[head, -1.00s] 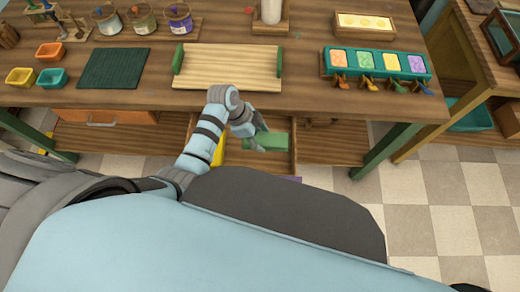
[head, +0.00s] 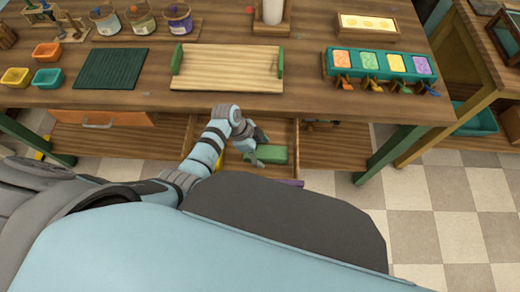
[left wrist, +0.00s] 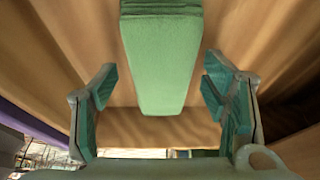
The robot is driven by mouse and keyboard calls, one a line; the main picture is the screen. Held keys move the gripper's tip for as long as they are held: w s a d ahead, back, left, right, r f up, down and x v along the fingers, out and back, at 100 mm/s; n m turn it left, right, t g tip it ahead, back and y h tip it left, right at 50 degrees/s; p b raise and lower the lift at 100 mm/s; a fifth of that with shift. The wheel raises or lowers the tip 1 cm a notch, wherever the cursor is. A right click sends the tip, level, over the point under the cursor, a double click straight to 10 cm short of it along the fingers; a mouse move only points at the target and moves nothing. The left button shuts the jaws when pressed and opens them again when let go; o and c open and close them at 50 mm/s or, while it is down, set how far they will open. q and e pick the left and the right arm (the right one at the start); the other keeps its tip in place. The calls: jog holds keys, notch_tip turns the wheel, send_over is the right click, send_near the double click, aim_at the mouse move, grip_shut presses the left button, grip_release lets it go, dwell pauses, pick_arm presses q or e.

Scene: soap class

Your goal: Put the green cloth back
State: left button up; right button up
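The green cloth (head: 268,154), a folded block, is in the open drawer (head: 292,135) under the table's front edge. My left gripper (head: 256,148) reaches down over the drawer, at the cloth's left part. In the left wrist view the cloth (left wrist: 162,60) extends between the two spread fingers, with a gap on each side. The left gripper (left wrist: 160,100) is open and not clamped on it. My right gripper is not in view.
The drawer has a purple front edge (head: 290,183). Above, the table holds a wooden tray (head: 227,68), a dark green mat (head: 111,69) and a teal soap mould (head: 382,68).

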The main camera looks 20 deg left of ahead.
pick_arm(q)
jog(key=shift+r, duration=0.3)
jog(key=p+v, duration=0.4)
jog(key=v, duration=0.7)
jog(key=shift+r, duration=0.3)
jog(key=shift+a, duration=0.15)
